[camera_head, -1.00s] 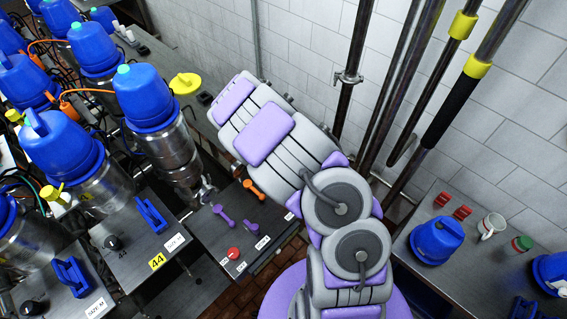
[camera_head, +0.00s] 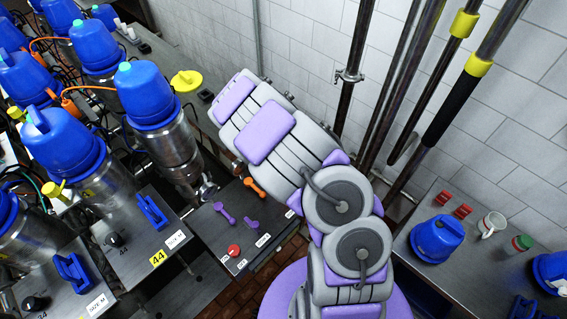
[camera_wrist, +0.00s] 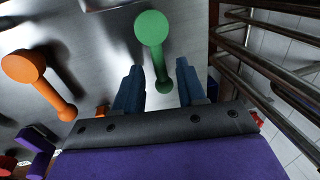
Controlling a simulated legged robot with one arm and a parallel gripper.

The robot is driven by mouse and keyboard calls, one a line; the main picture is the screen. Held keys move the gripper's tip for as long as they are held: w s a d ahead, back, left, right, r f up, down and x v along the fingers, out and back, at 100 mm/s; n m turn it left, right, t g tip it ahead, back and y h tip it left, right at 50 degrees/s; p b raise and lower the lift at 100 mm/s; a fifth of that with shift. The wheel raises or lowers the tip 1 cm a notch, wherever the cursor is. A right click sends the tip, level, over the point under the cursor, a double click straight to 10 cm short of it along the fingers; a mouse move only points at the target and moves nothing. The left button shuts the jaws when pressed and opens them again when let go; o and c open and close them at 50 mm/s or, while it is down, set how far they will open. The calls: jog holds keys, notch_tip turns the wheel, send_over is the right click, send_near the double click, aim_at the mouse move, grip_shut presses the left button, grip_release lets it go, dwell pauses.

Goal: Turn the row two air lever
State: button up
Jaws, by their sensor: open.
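In the wrist view a green lever (camera_wrist: 152,28) with a round head has its handle reaching down between my fingers. My gripper (camera_wrist: 158,65) is open, with one blue-grey finger on each side of that handle; I cannot tell whether either touches it. An orange lever (camera_wrist: 23,67) lies to the left, outside the fingers. Purple levers show at the lower left. In the head view the panel (camera_head: 203,237) carries the orange lever (camera_head: 255,187) and two purple levers (camera_head: 225,212). My arm hides the gripper and green lever there. I cannot tell which lever is the row two air one.
A red knob (camera_head: 234,250) sits at the panel's front. Blue-capped metal vessels (camera_head: 150,97) stand on the left. Pipes (camera_head: 347,90) run along the tiled wall behind my arm.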

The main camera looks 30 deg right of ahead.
jog(key=s+a+r+b, duration=0.1)
jog(key=a+r, duration=0.2)
jog(key=r, duration=1.4)
jog(key=shift+a, duration=0.15)
jog(key=shift+f, duration=0.1)
jog(key=s+a+f+n+g+b, duration=0.1)
jog(key=s+a+n+b, duration=0.2)
jog(key=s+n, duration=0.7)
jog(key=s+a+f+n+y+b, duration=0.1)
jog(key=s+a+f+n+b, duration=0.1)
jog(key=s+n+b, duration=0.5)
jog(key=s+a+f+n+g+y+b, duration=0.1)
jog(key=s+a+n+b, duration=0.3)
jog(key=s+n, duration=1.1)
jog(key=shift+s+f+g+b, duration=0.35)
jog(key=shift+f+b, duration=0.1)
jog(key=shift+b, duration=0.6)
